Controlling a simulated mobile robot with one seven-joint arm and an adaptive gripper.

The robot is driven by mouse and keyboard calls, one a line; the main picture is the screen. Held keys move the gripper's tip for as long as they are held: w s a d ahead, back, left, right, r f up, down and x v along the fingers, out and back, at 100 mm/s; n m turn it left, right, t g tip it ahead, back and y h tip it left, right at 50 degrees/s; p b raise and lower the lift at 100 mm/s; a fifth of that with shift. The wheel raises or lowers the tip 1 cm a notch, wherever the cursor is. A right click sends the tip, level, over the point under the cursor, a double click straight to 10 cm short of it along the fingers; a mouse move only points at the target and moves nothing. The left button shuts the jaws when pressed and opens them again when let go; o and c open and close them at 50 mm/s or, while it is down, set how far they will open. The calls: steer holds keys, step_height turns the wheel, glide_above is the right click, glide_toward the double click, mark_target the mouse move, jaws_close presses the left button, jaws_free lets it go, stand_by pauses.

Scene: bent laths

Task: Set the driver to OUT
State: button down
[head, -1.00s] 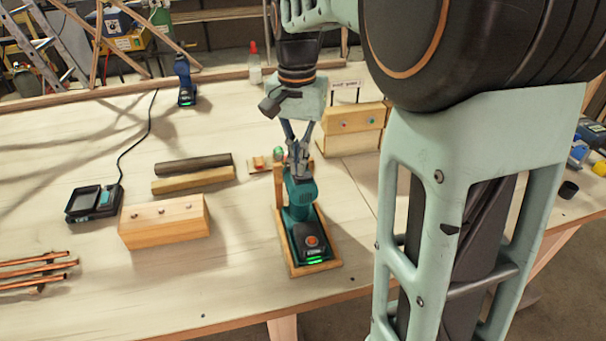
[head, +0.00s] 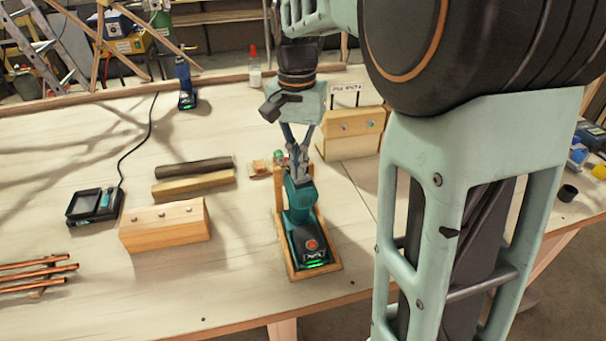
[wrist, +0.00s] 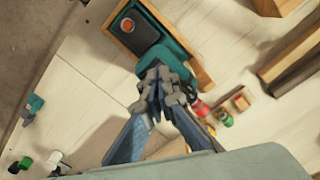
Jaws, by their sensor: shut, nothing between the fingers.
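The teal driver (head: 302,205) stands in a wooden cradle (head: 334,268) near the table's front edge, its base with an orange round button and a green light towards me. It also shows in the wrist view (wrist: 168,52). My gripper (head: 298,172) points down at the driver's upper end, its fingers shut and empty. In the wrist view the fingertips (wrist: 160,84) overlap the driver's head; I cannot tell whether they touch it. The fingers hide that part of the driver, and I cannot make out its direction switch or setting.
A wooden block with screws (head: 165,222) and two laths (head: 193,180) lie left of the driver. A charger (head: 94,204), copper rods (head: 35,272) and a blue driver (head: 185,82) are farther out. A wooden stand with a sign (head: 350,142) is behind right.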

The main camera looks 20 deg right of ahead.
steer(key=shift+r+p, duration=2.4)
steer(key=shift+r, duration=0.65)
steer(key=shift+f, duration=0.15)
